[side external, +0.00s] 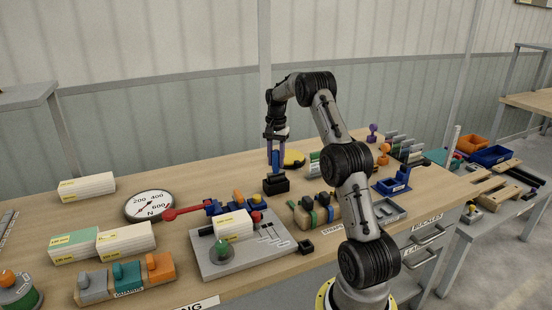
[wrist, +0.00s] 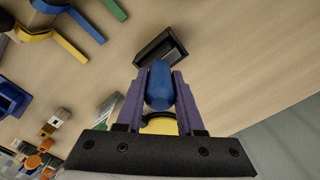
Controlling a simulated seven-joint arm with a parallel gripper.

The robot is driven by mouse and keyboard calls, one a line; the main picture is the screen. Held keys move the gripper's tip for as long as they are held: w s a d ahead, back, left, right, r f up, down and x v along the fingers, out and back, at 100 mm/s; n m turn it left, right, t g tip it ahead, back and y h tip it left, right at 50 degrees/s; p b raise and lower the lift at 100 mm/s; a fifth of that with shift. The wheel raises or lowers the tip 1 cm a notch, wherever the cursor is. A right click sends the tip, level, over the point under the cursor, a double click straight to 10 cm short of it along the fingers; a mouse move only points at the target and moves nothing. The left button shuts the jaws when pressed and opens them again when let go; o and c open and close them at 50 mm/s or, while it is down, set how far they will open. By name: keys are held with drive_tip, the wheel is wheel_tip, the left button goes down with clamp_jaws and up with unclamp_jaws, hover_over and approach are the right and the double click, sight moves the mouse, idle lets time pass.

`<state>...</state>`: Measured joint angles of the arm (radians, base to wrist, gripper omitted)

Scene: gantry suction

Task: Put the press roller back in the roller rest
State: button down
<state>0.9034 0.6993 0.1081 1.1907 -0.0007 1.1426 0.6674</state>
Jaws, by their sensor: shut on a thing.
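My gripper (wrist: 161,86) is shut on the blue handle (wrist: 158,90) of what looks like the press roller. In the side external view my gripper (side external: 275,148) points down and the blue handle (side external: 275,161) hangs upright below it. A black open-topped block (side external: 276,185), seemingly the roller rest, stands on the table directly under the handle. In the wrist view this black rest (wrist: 151,44) shows a hollow with a grey inside, just beyond the handle's end. The roller end is not clearly seen, and I cannot tell whether it touches the rest.
A yellow round thing (side external: 294,159) lies close behind the rest. A wooden block with coloured clamps (side external: 315,212) stands at right. Bare table lies behind left.

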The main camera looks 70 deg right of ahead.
drive_tip(key=shift+f, duration=1.4)
drive_tip(key=shift+c, duration=2.2)
unclamp_jaws()
drive_tip(key=shift+f, duration=0.1)
wheel_tip(320, 180, up, 14)
drive_tip(key=shift+f, duration=0.1)
